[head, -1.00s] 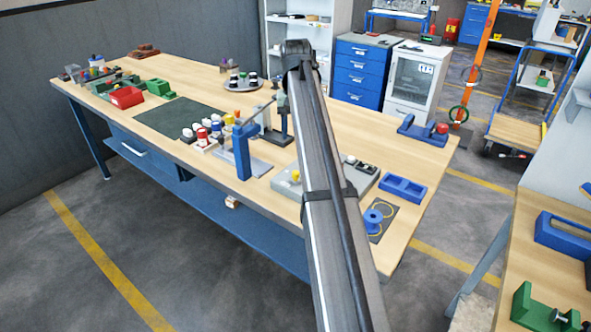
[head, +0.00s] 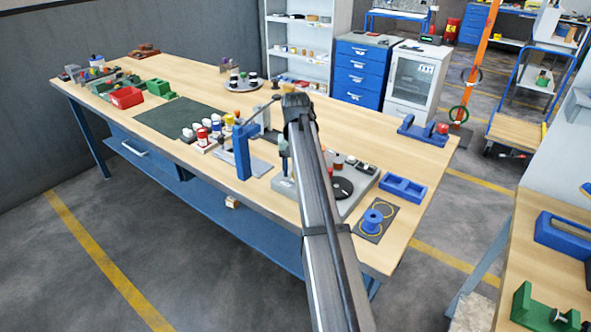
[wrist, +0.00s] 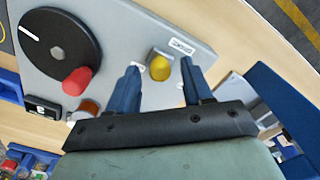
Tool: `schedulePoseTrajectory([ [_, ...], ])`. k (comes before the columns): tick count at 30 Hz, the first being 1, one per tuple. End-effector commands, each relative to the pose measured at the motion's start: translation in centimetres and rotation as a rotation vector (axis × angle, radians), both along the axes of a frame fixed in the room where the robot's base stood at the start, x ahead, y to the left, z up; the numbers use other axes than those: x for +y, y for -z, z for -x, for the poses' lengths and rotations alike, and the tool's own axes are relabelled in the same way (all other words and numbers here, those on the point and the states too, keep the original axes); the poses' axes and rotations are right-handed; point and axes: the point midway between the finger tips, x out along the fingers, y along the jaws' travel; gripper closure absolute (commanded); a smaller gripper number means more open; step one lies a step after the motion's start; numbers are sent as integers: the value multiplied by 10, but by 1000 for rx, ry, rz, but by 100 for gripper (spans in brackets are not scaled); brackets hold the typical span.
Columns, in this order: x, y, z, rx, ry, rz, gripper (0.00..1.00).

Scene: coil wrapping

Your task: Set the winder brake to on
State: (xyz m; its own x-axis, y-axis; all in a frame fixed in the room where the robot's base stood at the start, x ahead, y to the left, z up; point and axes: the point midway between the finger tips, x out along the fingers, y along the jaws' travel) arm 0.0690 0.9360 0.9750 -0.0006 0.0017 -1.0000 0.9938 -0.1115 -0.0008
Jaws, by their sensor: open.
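The winder is a grey panel (wrist: 118,28) on the bench, also in the head view at the right of the bench (head: 352,207). It carries a black disc (wrist: 58,45) with a white mark and a red knob (wrist: 77,81). A small yellow knob (wrist: 159,68) on a grey mount stands beside a white label (wrist: 182,46), too blurred to read. My gripper (wrist: 162,75) is open, its two blue fingers on either side of the yellow knob, with visible gaps. In the head view my arm hides the yellow knob.
A black switch (wrist: 42,108) sits at the panel's edge near the red knob. In the head view, a blue post stand (head: 242,158) is left of the winder, and a blue spool (head: 372,220) and blue tray (head: 402,188) are right of it.

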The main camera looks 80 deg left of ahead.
Motion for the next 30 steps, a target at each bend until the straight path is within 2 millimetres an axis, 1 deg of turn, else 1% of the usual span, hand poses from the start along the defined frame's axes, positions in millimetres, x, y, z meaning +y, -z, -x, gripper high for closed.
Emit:
schedulePoseTrajectory([
  [4,0,5,0,0,0,0,50],
  [12,0,6,0,0,0,0,51],
  [27,0,5,0,0,0,0,98],
  [28,0,5,0,0,0,0,100],
  [30,0,5,0,0,0,0,100],
])
